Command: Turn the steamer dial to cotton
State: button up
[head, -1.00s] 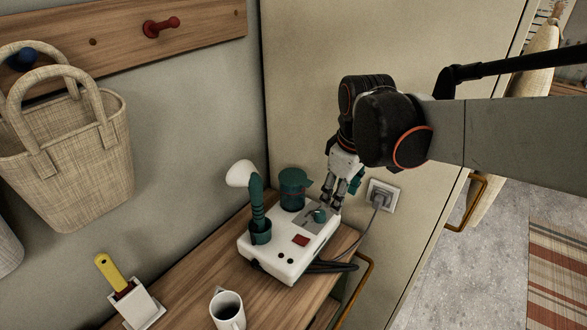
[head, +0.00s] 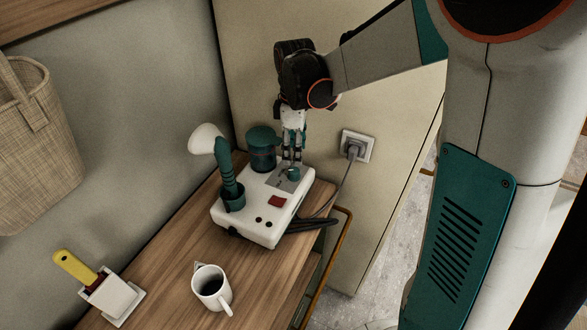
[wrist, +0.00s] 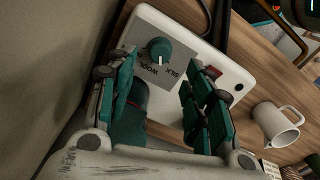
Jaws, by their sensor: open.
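The white steamer (head: 262,212) stands on the wooden bench top, with a teal dial (head: 293,174) on a grey plate near its back right corner. In the wrist view the dial (wrist: 159,48) has a white pointer mark facing the picture's bottom, between the printed words WOOL and SILK. I cannot make out a cotton label. My gripper (head: 291,157) points down, just above and behind the dial in the head view. In the wrist view my gripper (wrist: 157,78) is open, its teal fingers apart and the dial lying beyond the gap between them, apparently not gripped.
A white mug (head: 211,289), a yellow-handled brush (head: 76,268) and a wall socket (head: 356,147) are nearby.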

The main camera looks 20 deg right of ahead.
aim_at(295, 170)
notch_tip(295, 170, down, 7)
jog(key=shift+f+b, duration=0.15)
jog(key=shift+b, duration=0.8)
jog(key=shift+c, duration=0.2)
jog(key=c, duration=1)
